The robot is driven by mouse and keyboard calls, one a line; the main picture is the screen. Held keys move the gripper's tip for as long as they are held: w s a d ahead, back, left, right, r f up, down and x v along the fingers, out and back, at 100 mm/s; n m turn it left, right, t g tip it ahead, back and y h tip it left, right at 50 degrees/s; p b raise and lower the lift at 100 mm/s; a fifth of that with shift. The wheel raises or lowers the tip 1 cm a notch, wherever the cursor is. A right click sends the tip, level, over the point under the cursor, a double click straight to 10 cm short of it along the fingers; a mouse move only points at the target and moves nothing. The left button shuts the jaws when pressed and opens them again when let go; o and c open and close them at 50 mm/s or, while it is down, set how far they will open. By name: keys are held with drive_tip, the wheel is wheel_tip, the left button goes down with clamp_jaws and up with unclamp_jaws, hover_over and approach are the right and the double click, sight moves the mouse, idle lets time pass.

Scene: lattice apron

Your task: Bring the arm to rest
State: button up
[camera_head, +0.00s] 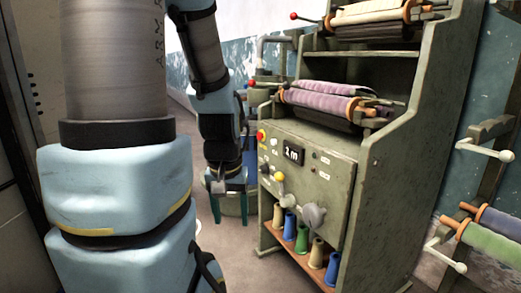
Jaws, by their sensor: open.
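My arm fills the left and middle of the head view, with pale blue joint covers and a grey upper link. It hangs down, and my gripper (227,195) is at its lower end, pointing at the floor. The two fingers are apart and I see nothing between them. It is to the left of the green-grey machine's (335,180) front, in front of a darker green object that it partly hides.
The machine carries fabric rolls (320,103), a yellow-knobbed lever (280,178) and a lower shelf of coloured cones (301,240). White crank handles (485,150) jut out at right. Bare floor (240,265) lies in front.

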wheel_tip(320, 180, up, 20)
drive_tip(key=p, duration=1.9)
drive_tip(key=shift+r, duration=0.25)
drive_tip(key=shift+o, duration=0.3)
